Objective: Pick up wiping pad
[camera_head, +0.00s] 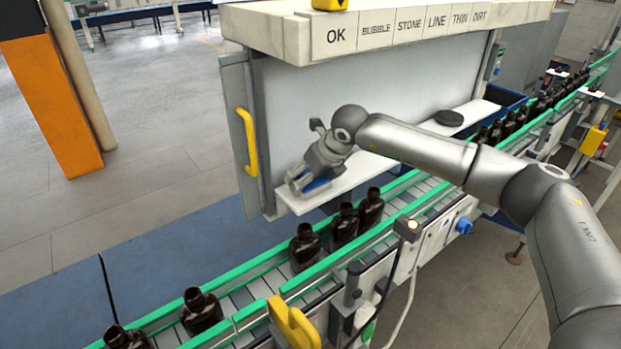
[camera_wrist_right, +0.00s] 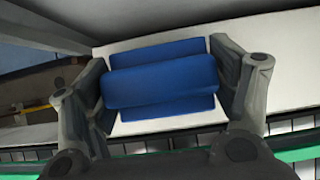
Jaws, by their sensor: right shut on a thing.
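The blue wiping pad (camera_wrist_right: 160,80) lies between the two fingers of my right gripper (camera_wrist_right: 164,88) in the right wrist view. The fingers are closed against its two ends. In the head view only a bit of the pad (camera_head: 316,186) shows under my right gripper (camera_head: 307,180), at the left end of the white shelf (camera_head: 365,174). The pad is at the shelf surface; I cannot tell whether it touches. The rest of it is hidden by the gripper. My left gripper is not in view.
A conveyor with green rails (camera_head: 270,256) carries several amber bottles (camera_head: 304,246) in front of the shelf. A dark round object (camera_head: 449,118) sits at the shelf's right end. A panel with a yellow handle (camera_head: 247,141) stands left of the shelf. A label board (camera_head: 400,32) hangs above.

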